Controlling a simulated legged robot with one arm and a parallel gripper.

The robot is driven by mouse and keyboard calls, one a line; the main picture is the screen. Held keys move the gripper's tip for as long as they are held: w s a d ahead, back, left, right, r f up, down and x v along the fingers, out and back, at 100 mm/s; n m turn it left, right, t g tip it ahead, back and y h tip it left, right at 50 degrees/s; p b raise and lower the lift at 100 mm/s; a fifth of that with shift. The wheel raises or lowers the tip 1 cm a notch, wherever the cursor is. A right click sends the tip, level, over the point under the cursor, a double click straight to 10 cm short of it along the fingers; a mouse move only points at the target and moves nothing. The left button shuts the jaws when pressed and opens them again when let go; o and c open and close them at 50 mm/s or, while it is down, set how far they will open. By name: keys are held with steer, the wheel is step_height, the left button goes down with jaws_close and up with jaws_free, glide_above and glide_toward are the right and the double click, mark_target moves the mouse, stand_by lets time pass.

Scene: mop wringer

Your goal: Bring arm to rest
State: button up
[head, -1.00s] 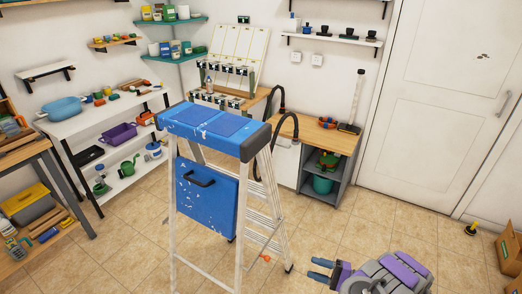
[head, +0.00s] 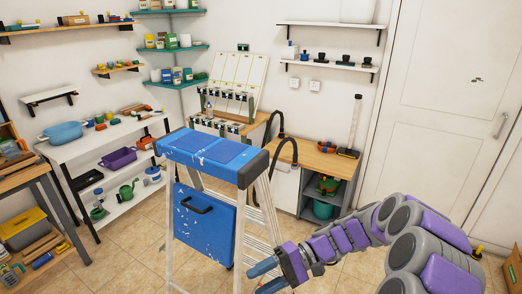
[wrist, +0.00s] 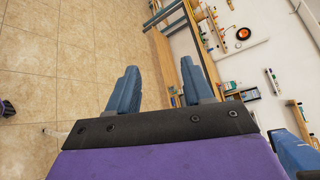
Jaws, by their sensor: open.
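My arm reaches in from the lower right in the head view, in purple and grey segments. My gripper (head: 264,276) is at its left end, low in front of the right legs of the stepladder. In the wrist view my gripper (wrist: 158,88) shows two blue-grey fingers spread apart with nothing between them. Tiled floor and the edge of a wooden bench lie beyond the fingers.
A blue-topped stepladder (head: 213,150) stands close in front, beside my gripper. A wood-topped cabinet (head: 312,160) is behind it on the right. A white shelf table (head: 85,140) stands left. A white door (head: 435,110) is at right.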

steer(key=s+d+r+n+h, duration=0.1)
steer(key=s+r+h, duration=0.1)
steer(key=s+h, duration=0.35)
steer(key=s+r+n+h, duration=0.1)
steer(key=s+r+h, duration=0.1)
steer(key=s, duration=0.7)
steer(key=s+d+m+t+h, duration=0.1)
steer(key=s+d+t+h, duration=0.3)
steer(key=s+d, duration=0.6)
steer(key=d+h, duration=0.2)
steer(key=shift+s+d+r+m+t+h, duration=0.15)
steer(key=shift+s+d+m+t+h, duration=0.15)
steer(key=shift+m+h, duration=0.1)
steer(key=shift+w, duration=0.1)
steer(key=shift+c, duration=0.4)
